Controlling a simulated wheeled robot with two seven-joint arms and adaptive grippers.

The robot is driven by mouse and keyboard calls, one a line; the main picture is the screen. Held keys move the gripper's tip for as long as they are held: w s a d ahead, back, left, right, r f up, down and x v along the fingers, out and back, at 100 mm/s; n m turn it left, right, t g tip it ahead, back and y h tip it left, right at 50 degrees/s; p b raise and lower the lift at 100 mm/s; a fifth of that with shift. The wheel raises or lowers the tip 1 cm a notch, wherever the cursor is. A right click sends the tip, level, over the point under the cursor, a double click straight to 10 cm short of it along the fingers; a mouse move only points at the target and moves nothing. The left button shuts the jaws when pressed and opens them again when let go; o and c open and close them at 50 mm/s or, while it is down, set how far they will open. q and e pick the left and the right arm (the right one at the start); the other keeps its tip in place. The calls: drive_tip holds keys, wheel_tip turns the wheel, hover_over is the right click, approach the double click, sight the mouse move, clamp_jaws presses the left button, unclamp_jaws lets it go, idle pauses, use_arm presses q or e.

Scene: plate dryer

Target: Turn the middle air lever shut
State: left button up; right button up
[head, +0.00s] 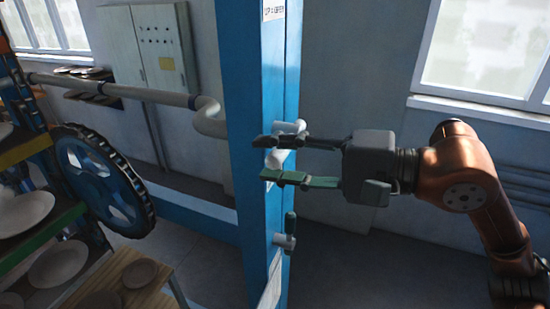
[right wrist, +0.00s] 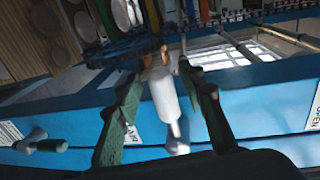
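A tall blue post (head: 250,120) stands in the middle of the head view with small valve levers on its right part. My right gripper (head: 273,160) reaches in from the right, with its fingers open above and below a pale valve part (head: 278,157). In the right wrist view, a white cylinder (right wrist: 163,95) with a small stem lies between the two open fingers (right wrist: 163,105); I see a gap on each side. My left gripper is out of view.
A rack with plates (head: 25,213) and a blue toothed wheel (head: 100,180) stand at left. A wooden stand (head: 125,280) with plates is at the lower left. A grey pipe (head: 150,95) runs behind the post. Floor right of the post is clear.

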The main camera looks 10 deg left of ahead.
drive_tip(key=v, duration=1.2)
